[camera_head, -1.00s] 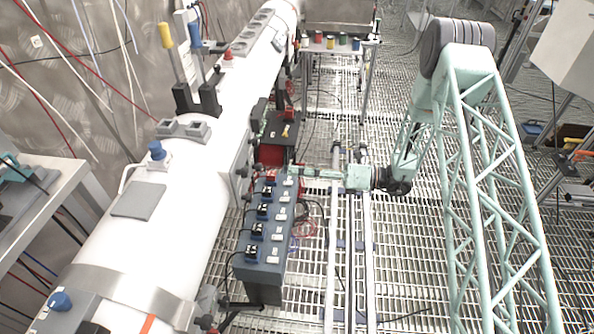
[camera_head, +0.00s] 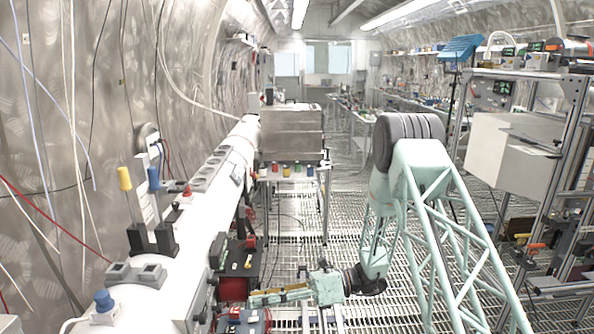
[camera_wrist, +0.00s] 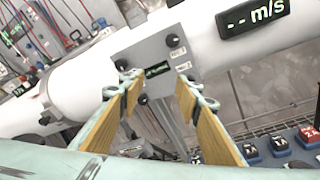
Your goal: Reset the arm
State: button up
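My gripper (camera_head: 258,297) reaches left from my pale green arm, low in the head view, near the white pipe (camera_head: 185,245). In the wrist view its two fingers (camera_wrist: 162,88) with tan pads stand apart with nothing between them. Beyond the fingertips is a grey panel (camera_wrist: 155,68) with black knobs and a small display on the white pipe. I cannot tell how close the fingertips are to it. In the head view the arm is bent at the elbow, with its lattice link rising from the lower right.
A blue switch box (camera_head: 243,321) lies below my gripper, partly cut off. A red-and-black box (camera_head: 238,270) stands beside the pipe. A small table (camera_head: 292,175) with coloured items is further back. Metal shelving (camera_head: 565,190) stands at right. Grating floor (camera_head: 345,210) is open down the middle.

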jog(key=s+d+r+n+g+h+b, duration=0.1)
jog(key=s+d+r+n+h, duration=0.4)
jog(key=s+r, duration=0.45)
jog(key=s+d+r+n+g+h, duration=0.1)
jog(key=s+d+r+n+h, duration=0.1)
jog(key=s+d+r+n, duration=0.55)
jog(key=s+d+r+n+t+h+b, duration=0.1)
jog(key=s+d+r+n+t+h, duration=0.3)
jog(key=s+d, duration=0.5)
jog(key=s+d+r+n+t+h+b, duration=0.1)
jog(key=s+d+r+n+t+h, duration=0.3)
jog(key=s+d+r, duration=0.4)
jog(key=shift+s+d+r+n+t+h, duration=0.35)
jog(key=shift+s+d+n+h, duration=0.7)
jog(key=shift+s, duration=2.8)
